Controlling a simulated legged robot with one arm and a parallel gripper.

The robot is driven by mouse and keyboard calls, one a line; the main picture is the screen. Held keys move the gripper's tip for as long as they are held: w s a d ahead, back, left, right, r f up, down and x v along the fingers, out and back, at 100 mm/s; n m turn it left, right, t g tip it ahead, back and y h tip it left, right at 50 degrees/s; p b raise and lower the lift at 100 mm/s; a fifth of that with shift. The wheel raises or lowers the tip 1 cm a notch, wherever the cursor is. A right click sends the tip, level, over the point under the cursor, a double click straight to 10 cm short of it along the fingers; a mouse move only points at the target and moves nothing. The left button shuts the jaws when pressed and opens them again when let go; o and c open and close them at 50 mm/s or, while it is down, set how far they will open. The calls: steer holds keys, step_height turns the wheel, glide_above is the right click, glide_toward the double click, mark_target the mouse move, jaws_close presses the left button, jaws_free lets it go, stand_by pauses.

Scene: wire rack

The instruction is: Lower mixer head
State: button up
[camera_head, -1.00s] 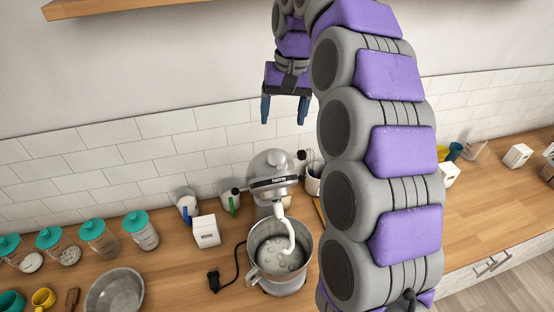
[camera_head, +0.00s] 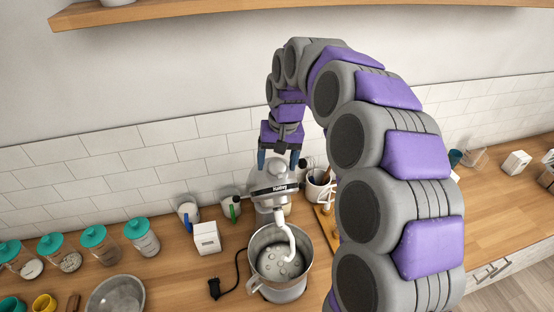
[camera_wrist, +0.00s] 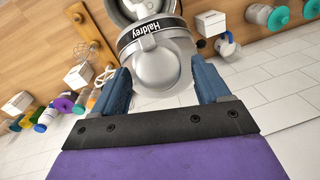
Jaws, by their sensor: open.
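The silver stand mixer's head (camera_head: 268,186) is tilted up, its white hook (camera_head: 284,240) pointing down toward the metal bowl (camera_head: 255,276). The bowl sits on the mixer base and holds pale round lumps. My gripper (camera_head: 279,163) is open and empty, pointing down, and overlaps the top of the head in the head view. In the wrist view the rounded end of the mixer head (camera_wrist: 157,66) lies between my two blue fingers (camera_wrist: 163,82). Whether they touch it I cannot tell.
A white box (camera_head: 207,238) and mugs stand left of the mixer, with a black plug and cord (camera_head: 214,288) in front. Teal-lidded jars (camera_head: 142,237) line the left. A utensil crock (camera_head: 318,190) and wooden board are at right. A shelf (camera_head: 250,14) hangs above.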

steer(key=shift+f, duration=0.2)
steer(key=shift+d, duration=0.2)
steer(key=c, duration=0.6)
steer(key=shift+s+f, duration=0.1)
steer(key=shift+s, duration=0.1)
steer(key=c, duration=0.7)
